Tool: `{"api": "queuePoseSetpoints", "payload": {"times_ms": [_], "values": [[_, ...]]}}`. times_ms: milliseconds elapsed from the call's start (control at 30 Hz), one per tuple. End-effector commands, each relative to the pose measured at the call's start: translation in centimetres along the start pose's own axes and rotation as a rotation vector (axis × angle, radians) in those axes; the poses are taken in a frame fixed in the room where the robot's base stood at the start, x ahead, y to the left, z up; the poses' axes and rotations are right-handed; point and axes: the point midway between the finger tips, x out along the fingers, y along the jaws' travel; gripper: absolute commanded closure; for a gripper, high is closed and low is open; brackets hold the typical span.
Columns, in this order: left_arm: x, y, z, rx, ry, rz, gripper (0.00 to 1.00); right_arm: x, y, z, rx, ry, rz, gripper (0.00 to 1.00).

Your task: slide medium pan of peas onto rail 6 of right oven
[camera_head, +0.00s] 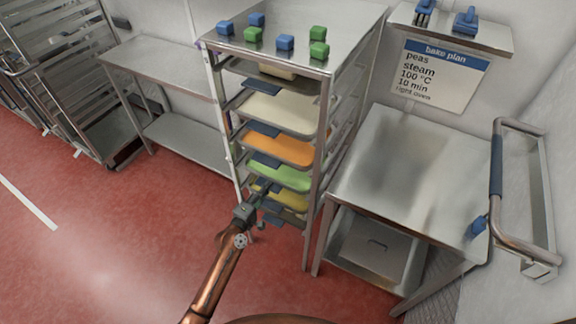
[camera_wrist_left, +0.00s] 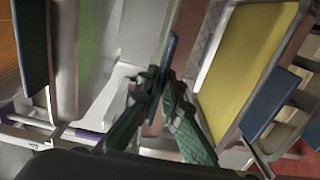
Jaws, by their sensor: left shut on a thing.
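A pan with green contents (camera_head: 280,179), which look like peas, sits in the open steel rack below a pan with orange contents (camera_head: 280,149) and above a yellow one (camera_head: 290,200). My left gripper (camera_head: 260,191) is at the rack's front, at the green pan's blue handle. In the left wrist view the gripper (camera_wrist_left: 166,76) is shut on a thin blue handle (camera_wrist_left: 171,48), seen edge-on between the green pan (camera_wrist_left: 97,45) and the yellow pan (camera_wrist_left: 245,65). The fingers hide part of the handle. My right gripper is out of view. I cannot identify the right oven for certain.
A sign (camera_head: 444,75) reads peas, steam, 100 °C, 10 min, right oven. Several blue and green blocks lie on the rack's top (camera_head: 300,20). A steel table (camera_head: 385,165) stands right of the rack. A blue-gripped bar handle (camera_head: 497,165) juts out farther right. Red floor is clear at left.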

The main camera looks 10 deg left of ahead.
Motion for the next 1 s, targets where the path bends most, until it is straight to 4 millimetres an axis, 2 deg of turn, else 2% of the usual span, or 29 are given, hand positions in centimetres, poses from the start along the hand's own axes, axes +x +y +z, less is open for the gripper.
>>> {"api": "queuePoseSetpoints", "payload": {"times_ms": [433, 467, 1000], "values": [[-0.04, -0.08, -0.02, 0.0, 0.0, -0.001, 1.0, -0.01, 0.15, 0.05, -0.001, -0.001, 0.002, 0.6], [0.18, 0.71, -0.09, 0.002, 0.003, 0.013, 1.0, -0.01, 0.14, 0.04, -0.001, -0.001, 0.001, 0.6], [-0.72, 0.37, -0.06, 0.002, 0.001, 0.006, 1.0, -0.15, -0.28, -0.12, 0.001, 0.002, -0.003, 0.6]]}}
